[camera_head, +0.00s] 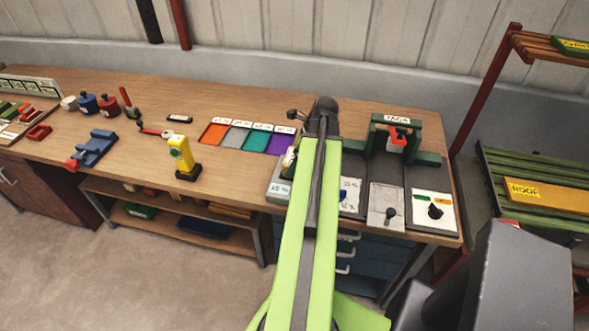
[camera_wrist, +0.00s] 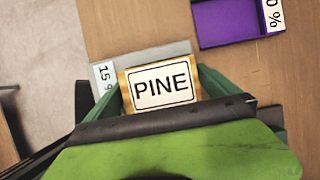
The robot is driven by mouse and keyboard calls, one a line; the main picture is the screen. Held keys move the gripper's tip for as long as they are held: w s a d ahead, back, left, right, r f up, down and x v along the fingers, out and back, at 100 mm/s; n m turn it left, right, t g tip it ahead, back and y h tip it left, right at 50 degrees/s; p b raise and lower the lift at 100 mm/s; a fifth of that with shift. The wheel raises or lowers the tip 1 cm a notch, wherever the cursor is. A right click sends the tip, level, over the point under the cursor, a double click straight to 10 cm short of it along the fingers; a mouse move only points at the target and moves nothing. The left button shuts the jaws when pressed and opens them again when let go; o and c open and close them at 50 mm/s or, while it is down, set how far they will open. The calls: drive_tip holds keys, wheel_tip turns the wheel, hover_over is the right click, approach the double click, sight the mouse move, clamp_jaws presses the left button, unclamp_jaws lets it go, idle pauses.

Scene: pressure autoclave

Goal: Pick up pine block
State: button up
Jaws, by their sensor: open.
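The pine block (camera_wrist: 162,86) is wooden, with a white label reading PINE on its top. In the wrist view it sits at the centre, over a grey plate (camera_wrist: 150,53) with a small white label. My gripper (camera_wrist: 163,88) is open, with dark green fingers on the left and right sides of the block. I cannot tell whether either finger touches it. In the head view my arm covers most of this spot, and the block (camera_head: 289,160) shows only in part at the arm's left edge.
A purple tray (camera_head: 281,142) lies beyond the block, beside teal, grey and orange trays. A yellow device (camera_head: 181,155) stands to the left on the wooden bench (camera_head: 235,99). A dark green press-like frame (camera_head: 399,135) and panels stand to the right.

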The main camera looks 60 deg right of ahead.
drive_tip(key=shift+f, duration=0.15)
drive_tip(key=shift+c, duration=0.4)
drive_tip(key=c, duration=1.2)
drive_tip(key=shift+p, duration=0.3)
